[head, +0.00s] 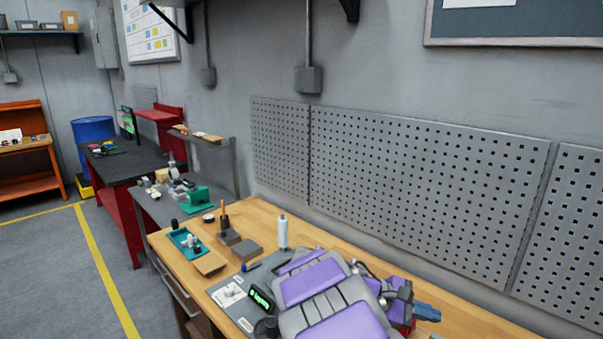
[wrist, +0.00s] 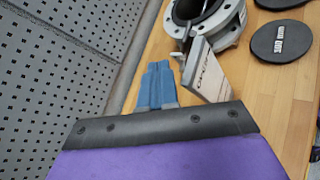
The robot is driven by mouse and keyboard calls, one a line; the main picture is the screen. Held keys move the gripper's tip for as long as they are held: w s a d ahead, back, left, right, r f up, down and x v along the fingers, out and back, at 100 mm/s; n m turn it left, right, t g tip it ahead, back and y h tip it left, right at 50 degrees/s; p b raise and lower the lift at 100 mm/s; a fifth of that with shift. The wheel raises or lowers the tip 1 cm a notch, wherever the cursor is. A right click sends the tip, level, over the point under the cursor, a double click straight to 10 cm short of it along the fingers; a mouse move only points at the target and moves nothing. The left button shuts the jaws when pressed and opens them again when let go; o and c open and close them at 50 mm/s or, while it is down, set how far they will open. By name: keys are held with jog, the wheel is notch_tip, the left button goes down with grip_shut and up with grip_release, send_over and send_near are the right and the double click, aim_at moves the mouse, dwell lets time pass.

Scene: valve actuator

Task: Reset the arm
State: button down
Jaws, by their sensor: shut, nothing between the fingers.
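My arm, purple and grey, is folded low in the front of the head view. My gripper (head: 427,312) points right there, its blue fingers above the wooden bench (head: 350,255). In the wrist view my gripper (wrist: 158,75) has its blue fingers together with nothing between them. A grey metal valve with a round flange (wrist: 212,18) stands on the bench beyond the fingertips. A pale lettered plate or lever (wrist: 206,70) extends from it, just right of the fingers. I cannot tell whether the fingers touch it. The valve does not show in the head view.
Black discs (wrist: 282,40) lie right of the valve. A white bottle (head: 283,232), a teal tray (head: 184,241) and grey blocks (head: 246,249) stand on the bench left of my arm. A perforated wall panel (head: 420,190) runs behind the bench. The floor at left is clear.

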jog(key=s+d+m+g+y, duration=0.1)
jog(key=s+m+g+y, duration=0.2)
jog(key=s, duration=0.7)
jog(key=s+a+f+m+y, duration=0.1)
jog(key=s+a+m+y, duration=0.1)
jog(key=s, duration=0.6)
jog(key=s+a+f+m+t+y+b, duration=0.1)
jog(key=s+a+f+m+y, duration=0.1)
jog(key=s+a+y, duration=0.3)
jog(key=s+a+f+m+t+y, duration=0.1)
jog(key=s+a+f+m+y, duration=0.1)
jog(key=s+a, duration=0.5)
jog(key=s+m+y, duration=0.1)
jog(key=s+m, duration=0.1)
jog(key=s, duration=0.1)
jog(key=shift+s+y, duration=0.3)
jog(key=shift+s, duration=0.05)
